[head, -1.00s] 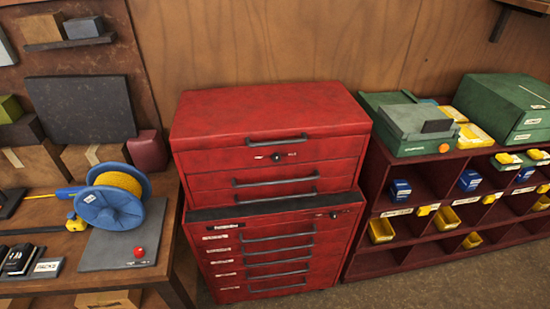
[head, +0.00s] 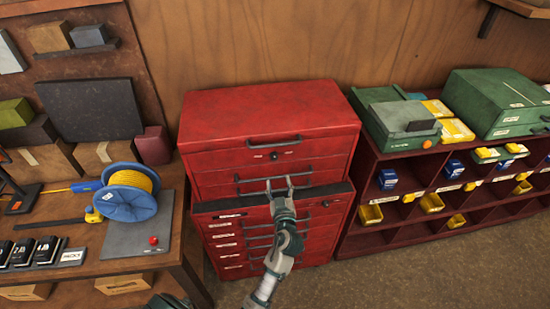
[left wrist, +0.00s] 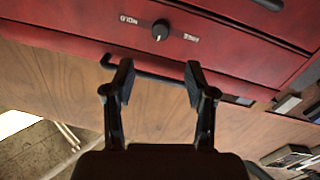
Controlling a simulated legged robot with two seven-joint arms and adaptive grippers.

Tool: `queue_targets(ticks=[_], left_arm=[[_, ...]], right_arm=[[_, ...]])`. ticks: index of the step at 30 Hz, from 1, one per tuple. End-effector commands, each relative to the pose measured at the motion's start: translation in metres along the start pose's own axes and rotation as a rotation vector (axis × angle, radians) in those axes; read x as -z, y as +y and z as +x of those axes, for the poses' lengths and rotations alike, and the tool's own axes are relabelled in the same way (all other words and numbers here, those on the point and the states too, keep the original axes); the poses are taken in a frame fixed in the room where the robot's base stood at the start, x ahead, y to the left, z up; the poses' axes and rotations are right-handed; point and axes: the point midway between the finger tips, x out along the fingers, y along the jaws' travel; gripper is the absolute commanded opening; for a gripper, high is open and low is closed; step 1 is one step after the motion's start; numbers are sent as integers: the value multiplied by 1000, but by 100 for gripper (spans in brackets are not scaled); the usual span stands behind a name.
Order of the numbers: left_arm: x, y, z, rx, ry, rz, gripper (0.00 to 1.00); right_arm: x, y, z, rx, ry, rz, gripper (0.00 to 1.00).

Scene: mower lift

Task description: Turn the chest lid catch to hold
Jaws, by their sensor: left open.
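The red tool chest (head: 225,115) stands against the wood wall with its lid down. The lid catch (head: 274,155) is a small dark round knob on the front, under the lid handle (head: 273,143). In the left wrist view, which is upside down, the catch (left wrist: 160,30) sits between a HOLD label (left wrist: 130,20) on the left and a FREE label (left wrist: 190,38) on the right. A pale mark shows on the knob's lower side. My left gripper (head: 278,183) is open and empty, below the catch and apart from it. Its fingers (left wrist: 157,85) point at the front.
A bench (head: 75,255) with a blue reel (head: 128,205) of yellow cord stands at the left. A dark red shelf (head: 400,240) with small bins and green cases (head: 405,125) stands at the right. Drawer handles cross the chest front below the catch.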

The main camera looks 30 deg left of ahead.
Motion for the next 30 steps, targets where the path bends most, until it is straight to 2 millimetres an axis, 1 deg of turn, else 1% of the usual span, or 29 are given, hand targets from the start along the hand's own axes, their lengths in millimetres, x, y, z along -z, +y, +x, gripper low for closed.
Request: queue_targets(ticks=[1, 3, 9, 12, 15, 20, 27, 28, 29, 30], left_arm=[[4, 1, 14, -1, 2, 4, 56], [5, 1, 31, 1, 2, 4, 56], [3, 1, 75, -1, 0, 4, 56], [2, 0, 92, 1, -1, 3, 56], [1, 0, 104, -1, -1, 3, 56], [0, 0, 113, 0, -2, 1, 56], [-1, 0, 113, 0, -2, 1, 56], [-1, 0, 113, 0, -2, 1, 53], [-1, 0, 113, 0, -2, 1, 46], [-1, 0, 113, 0, -2, 1, 36]], right_arm=[[1, 0, -8, 0, 0, 0, 56], [2, 0, -13, 0, 1, 0, 56], [3, 1, -25, 0, 1, 0, 56], [4, 1, -29, 0, 1, 0, 56], [4, 1, -32, 0, 1, 0, 56], [4, 1, -33, 0, 2, 0, 56], [4, 1, -33, 0, 2, 0, 56], [4, 1, -33, 0, 1, 0, 56], [4, 1, -33, 0, 2, 0, 56], [4, 1, -33, 0, 2, 0, 56]])
